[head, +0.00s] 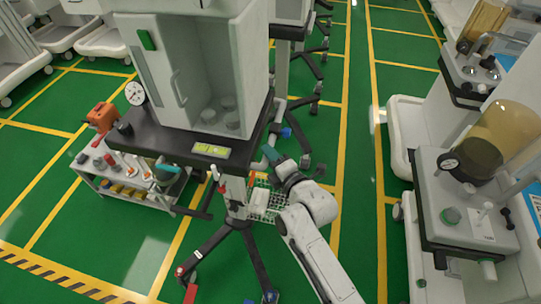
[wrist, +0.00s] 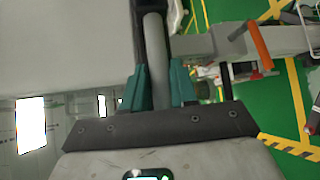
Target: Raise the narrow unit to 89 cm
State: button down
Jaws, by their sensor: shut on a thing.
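The narrow unit (head: 180,60) is a tall pale cabinet with a green patch and an upright handle. It stands on a black platform (head: 165,142) above a grey column with a dark, spreading, wheeled base (head: 250,250). My gripper (head: 270,156) is at the platform's right front side, level with its underside. In the wrist view, my gripper's teal fingers (wrist: 160,88) are shut around a grey round bar (wrist: 155,45).
A low trolley (head: 130,190) with bottles and tools stands to the left. A white basket (head: 262,203) is beside the column. Other carts stand at the right (head: 465,215) and back left (head: 100,40). Green floor with yellow lines is clear between the right carts and my arm.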

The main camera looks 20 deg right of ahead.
jog(key=shift+f, duration=0.1)
jog(key=shift+f+b, duration=0.35)
jog(key=shift+b, duration=0.9)
jog(key=c, duration=1)
grip_release()
jog(key=shift+r, duration=0.1)
jog(key=shift+o, duration=0.2)
jog(key=s+d+r+b, duration=0.1)
jog(key=s, duration=0.9)
jog(key=shift+s+d+r, duration=0.25)
jog(key=shift+s+d, duration=0.05)
